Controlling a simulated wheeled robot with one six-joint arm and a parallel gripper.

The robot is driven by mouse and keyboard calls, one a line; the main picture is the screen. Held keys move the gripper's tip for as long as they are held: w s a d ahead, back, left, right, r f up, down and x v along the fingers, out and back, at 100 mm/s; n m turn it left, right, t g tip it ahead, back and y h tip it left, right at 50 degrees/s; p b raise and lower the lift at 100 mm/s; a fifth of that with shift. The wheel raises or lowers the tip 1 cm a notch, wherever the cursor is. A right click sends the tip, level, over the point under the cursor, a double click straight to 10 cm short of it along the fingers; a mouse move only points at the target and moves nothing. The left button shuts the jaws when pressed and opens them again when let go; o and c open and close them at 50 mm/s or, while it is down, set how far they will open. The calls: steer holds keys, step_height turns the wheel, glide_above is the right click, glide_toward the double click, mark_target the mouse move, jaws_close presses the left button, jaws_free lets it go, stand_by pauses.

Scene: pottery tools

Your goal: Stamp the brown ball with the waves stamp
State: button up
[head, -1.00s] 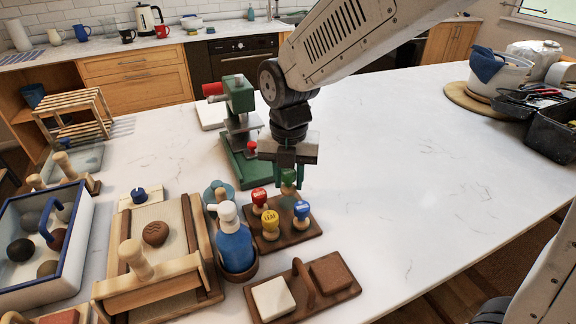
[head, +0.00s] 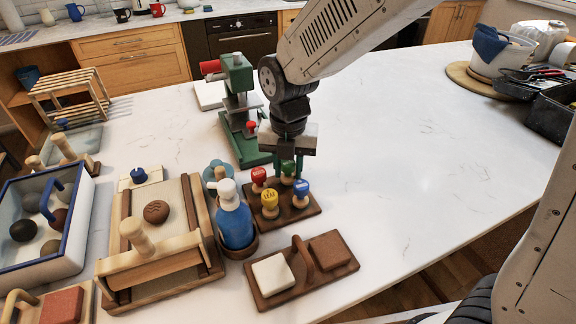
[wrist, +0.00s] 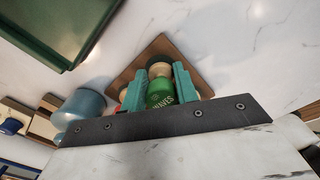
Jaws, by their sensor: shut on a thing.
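The green waves stamp (wrist: 160,95) has "WAVES" on its top in the wrist view. My gripper (wrist: 160,86) is shut on it, with a green finger on each side. In the head view my gripper (head: 288,168) holds the green stamp (head: 287,167) at the back of the brown stamp rack (head: 307,212). It is low, apparently at its place; its base is hidden. The brown ball (head: 156,212) sits on the board (head: 179,190) at the left and bears a wavy mark on top.
Red (head: 259,176), yellow (head: 270,200) and blue (head: 301,188) stamps stand in the rack. A blue bottle (head: 236,224) is left of it, a green press (head: 243,125) behind, and a pad tray (head: 305,285) in front.

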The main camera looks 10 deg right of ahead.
steer(key=shift+f, duration=0.3)
steer(key=o, duration=1)
steer(key=shift+o, duration=0.2)
